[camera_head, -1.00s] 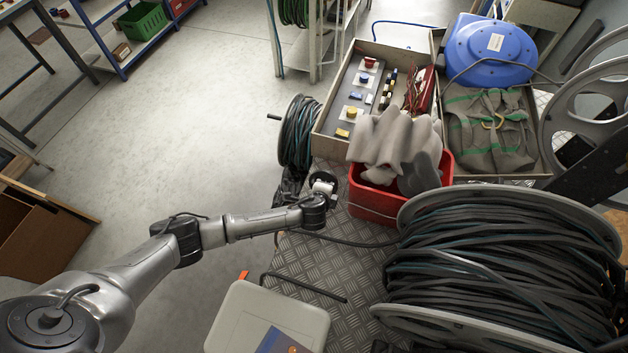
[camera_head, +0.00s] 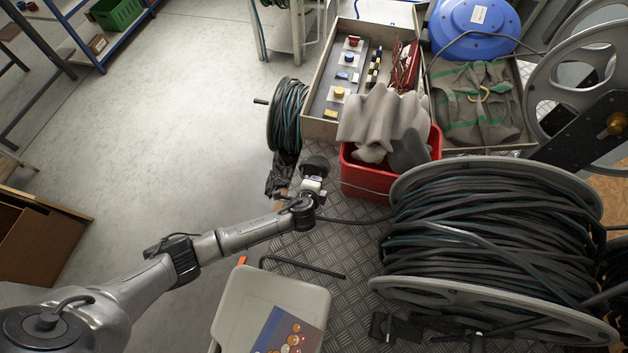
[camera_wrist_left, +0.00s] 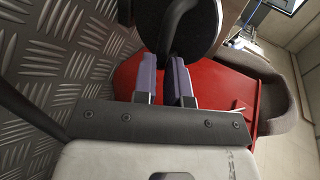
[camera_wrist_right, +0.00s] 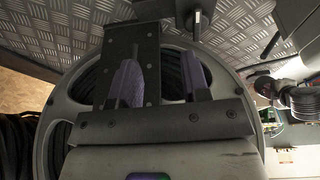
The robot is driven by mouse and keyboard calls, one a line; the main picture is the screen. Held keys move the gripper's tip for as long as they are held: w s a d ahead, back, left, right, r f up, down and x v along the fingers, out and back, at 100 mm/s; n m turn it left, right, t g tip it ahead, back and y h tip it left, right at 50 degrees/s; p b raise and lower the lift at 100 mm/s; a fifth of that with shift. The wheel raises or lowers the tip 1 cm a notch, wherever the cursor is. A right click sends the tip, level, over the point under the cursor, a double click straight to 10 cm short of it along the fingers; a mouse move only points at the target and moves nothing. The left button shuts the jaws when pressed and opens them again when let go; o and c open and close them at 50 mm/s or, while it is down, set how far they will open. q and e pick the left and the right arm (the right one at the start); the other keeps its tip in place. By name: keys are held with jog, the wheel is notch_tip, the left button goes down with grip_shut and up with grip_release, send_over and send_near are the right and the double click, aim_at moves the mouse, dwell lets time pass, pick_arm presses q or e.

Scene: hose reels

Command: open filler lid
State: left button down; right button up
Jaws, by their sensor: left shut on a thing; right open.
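A round black lid-like piece (camera_head: 315,165) is at my left gripper (camera_head: 312,187), beside the red bin, above the metal tread plate. In the left wrist view the black disc (camera_wrist_left: 205,28) is large and close, and my left gripper (camera_wrist_left: 166,82) is shut on its dark stem or tab. What the lid belongs to is hidden, and I cannot tell whether it is still attached. My right gripper (camera_wrist_right: 160,80) is open and empty, with the grey reel flange (camera_wrist_right: 232,90) behind its fingers. It does not show in the head view.
A red bin (camera_head: 362,182) with grey cloth stands close right of my left gripper. A large hose reel (camera_head: 480,235) fills the right. A smaller reel (camera_head: 287,115), a pale case (camera_head: 245,300) and a bent black bar (camera_head: 305,267) are near. Open floor lies left.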

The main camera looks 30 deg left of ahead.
pick_arm(q)
jog(key=shift+s+a+f, duration=0.1)
jog(key=shift+s+f, duration=0.15)
jog(key=shift+f, duration=0.25)
jog(key=shift+s+a+f, duration=0.1)
jog(key=shift+s+f, duration=0.1)
jog(key=shift+f, duration=0.25)
pick_arm(e)
jog(key=shift+f, duration=0.2)
pick_arm(q)
jog(key=c, duration=1.6)
grip_release()
jog(key=shift+c, duration=0.2)
jog(key=o, duration=0.5)
jog(key=shift+w+d+r, duration=0.1)
jog(key=shift+w+d, duration=0.05)
jog(key=shift+w, duration=0.05)
jog(key=shift+c, duration=0.2)
pick_arm(e)
jog(key=shift+w+r, duration=0.15)
pick_arm(q)
jog(key=shift+r, duration=0.2)
